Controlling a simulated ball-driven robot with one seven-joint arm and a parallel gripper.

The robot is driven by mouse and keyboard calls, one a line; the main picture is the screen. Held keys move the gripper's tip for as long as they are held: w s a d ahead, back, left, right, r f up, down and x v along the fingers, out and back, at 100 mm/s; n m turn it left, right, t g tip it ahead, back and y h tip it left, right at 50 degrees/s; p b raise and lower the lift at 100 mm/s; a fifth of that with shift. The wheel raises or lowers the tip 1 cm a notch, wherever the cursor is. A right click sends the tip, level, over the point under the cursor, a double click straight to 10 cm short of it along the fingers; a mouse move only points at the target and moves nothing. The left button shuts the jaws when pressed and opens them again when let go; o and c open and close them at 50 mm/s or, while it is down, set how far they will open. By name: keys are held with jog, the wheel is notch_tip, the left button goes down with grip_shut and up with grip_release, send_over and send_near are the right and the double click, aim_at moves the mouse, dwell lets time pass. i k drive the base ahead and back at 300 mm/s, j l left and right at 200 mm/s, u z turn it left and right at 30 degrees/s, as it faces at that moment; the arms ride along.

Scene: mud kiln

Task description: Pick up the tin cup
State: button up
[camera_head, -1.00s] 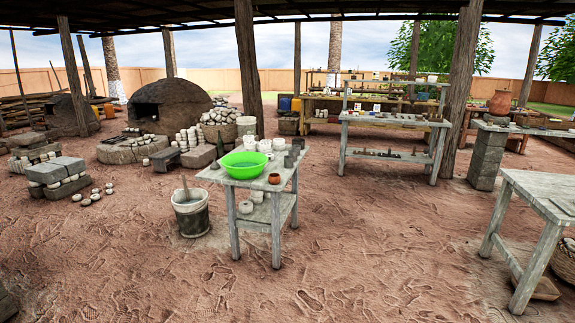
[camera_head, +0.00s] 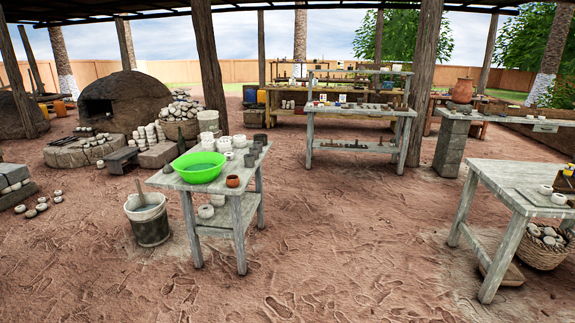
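I cannot make out for sure which thing is the tin cup. Several small dark grey cup-shaped things (camera_head: 258,146) stand at the back right corner of the near wooden table (camera_head: 210,184). They are too small to tell if one is tin. A green basin (camera_head: 198,167) and a small brown pot (camera_head: 233,181) stand on the same table, with white cups (camera_head: 224,144) behind the basin. My gripper is not in view.
A bucket (camera_head: 149,222) stands on the ground left of the near table. A second table (camera_head: 515,181) is at the right, with a basket (camera_head: 541,247) under it. Posts and a shelf (camera_head: 356,145) stand behind. Bare ground in front and between the tables is free.

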aim_at(249, 159)
jog(key=i+z, duration=0.15)
jog(key=i, duration=1.75)
jog(key=i+u, duration=0.1)
jog(key=i, duration=0.85)
jog(key=i+l+u, duration=0.1)
jog(key=i, duration=0.8)
jog(key=i+l+u, duration=0.3)
jog(key=i+u, duration=0.2)
jog(key=i, duration=0.15)
jog(key=i+l+u, duration=0.45)
jog(key=i+l, duration=0.1)
jog(key=i, duration=0.1)
